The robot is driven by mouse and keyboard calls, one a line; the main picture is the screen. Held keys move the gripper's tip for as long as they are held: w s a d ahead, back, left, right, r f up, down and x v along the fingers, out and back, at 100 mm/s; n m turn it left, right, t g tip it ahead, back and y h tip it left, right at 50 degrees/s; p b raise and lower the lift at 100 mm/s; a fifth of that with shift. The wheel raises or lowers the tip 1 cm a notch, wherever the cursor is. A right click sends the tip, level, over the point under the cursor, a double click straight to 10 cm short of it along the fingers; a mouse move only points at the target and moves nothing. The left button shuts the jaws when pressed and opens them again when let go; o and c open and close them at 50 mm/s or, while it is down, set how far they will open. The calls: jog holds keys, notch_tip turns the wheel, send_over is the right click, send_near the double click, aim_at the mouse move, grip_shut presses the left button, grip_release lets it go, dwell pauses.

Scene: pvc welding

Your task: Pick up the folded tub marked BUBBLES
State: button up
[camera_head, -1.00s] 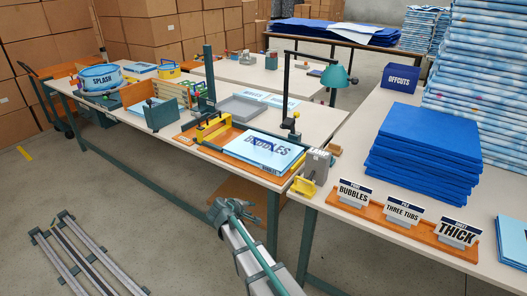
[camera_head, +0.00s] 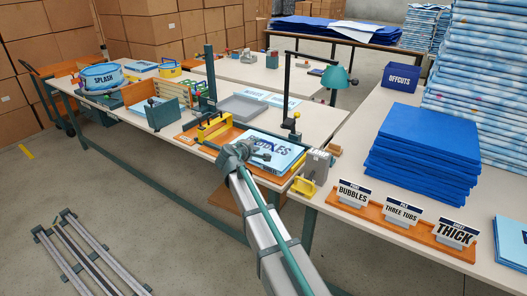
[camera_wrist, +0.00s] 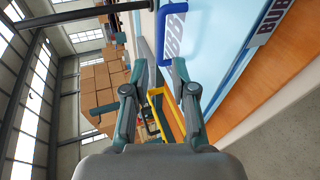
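The folded tub marked BUBBLES (camera_head: 285,157) is a light blue flat packet with dark lettering. It lies in an orange tray (camera_head: 218,152) on the long table in the head view. My gripper (camera_head: 258,152) is over the tub's near left part in the picture and hides some letters. In the wrist view, my gripper (camera_wrist: 160,68) has its two fingers apart with no tub between them. The light blue surface (camera_wrist: 220,45) with dark letters lies beyond and right of the fingers. I cannot tell whether the fingers touch it.
A yellow clamp (camera_head: 213,126) stands at the tray's left end. A grey block with a yellow part (camera_head: 313,170) stands to its right. A green lamp (camera_head: 335,76) and a dark post frame (camera_head: 288,80) rise behind. Blue folded stacks (camera_head: 425,135) and signs (camera_head: 403,214) occupy the right table.

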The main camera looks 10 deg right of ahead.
aim_at(263, 141)
jog(key=x, duration=0.9)
jog(key=shift+w+d+f, duration=0.1)
jog(key=shift+w, duration=0.1)
jog(key=shift+c, duration=0.3)
grip_shut()
